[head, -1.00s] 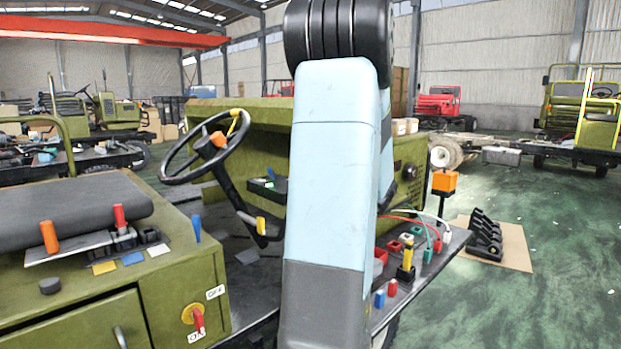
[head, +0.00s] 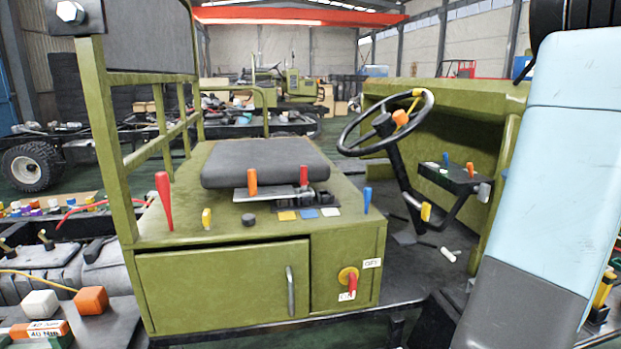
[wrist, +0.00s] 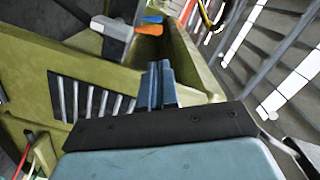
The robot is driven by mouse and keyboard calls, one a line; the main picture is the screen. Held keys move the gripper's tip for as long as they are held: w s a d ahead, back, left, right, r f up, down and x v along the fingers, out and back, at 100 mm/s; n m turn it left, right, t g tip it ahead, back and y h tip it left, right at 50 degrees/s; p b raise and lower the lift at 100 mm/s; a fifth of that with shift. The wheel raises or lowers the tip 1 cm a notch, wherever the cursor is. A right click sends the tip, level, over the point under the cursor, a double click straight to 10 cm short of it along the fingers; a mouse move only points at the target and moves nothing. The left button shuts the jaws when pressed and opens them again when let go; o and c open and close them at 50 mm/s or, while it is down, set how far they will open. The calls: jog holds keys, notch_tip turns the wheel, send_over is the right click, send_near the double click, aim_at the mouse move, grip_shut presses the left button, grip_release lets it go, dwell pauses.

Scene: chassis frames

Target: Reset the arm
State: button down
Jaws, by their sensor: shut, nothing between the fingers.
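My arm link, light blue and dark grey, fills the right side of the head view, and my gripper is out of that view. In the wrist view my gripper (wrist: 162,84) shows its two blue-grey fingers close together, shut, with nothing between them. The fingers point at an olive-green panel (wrist: 110,75) with a dark slotted grille (wrist: 92,98) just left of them. I cannot tell how far the fingertips are from the panel.
In the head view stands an olive vehicle with a seat (head: 265,163), steering wheel (head: 385,125), red lever (head: 164,200) and a cabinet with a handle (head: 291,290). Coloured blocks (head: 92,300) lie at lower left. An orange block (wrist: 152,20) shows above the fingers.

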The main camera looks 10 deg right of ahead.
jog(key=a+n+g+y, duration=0.6)
jog(key=a+g+y, duration=0.15)
jog(key=a, duration=2.05)
jog(key=s+a+f+n+g+h, duration=0.1)
jog(key=s+a+n+g+h, duration=0.3)
jog(key=s+a+h, duration=0.4)
jog(key=shift+s+a+f+n+g, duration=0.3)
jog(key=shift+s+a+n, duration=0.3)
jog(key=shift+s+a, duration=2.35)
jog(key=shift+s+d, duration=0.65)
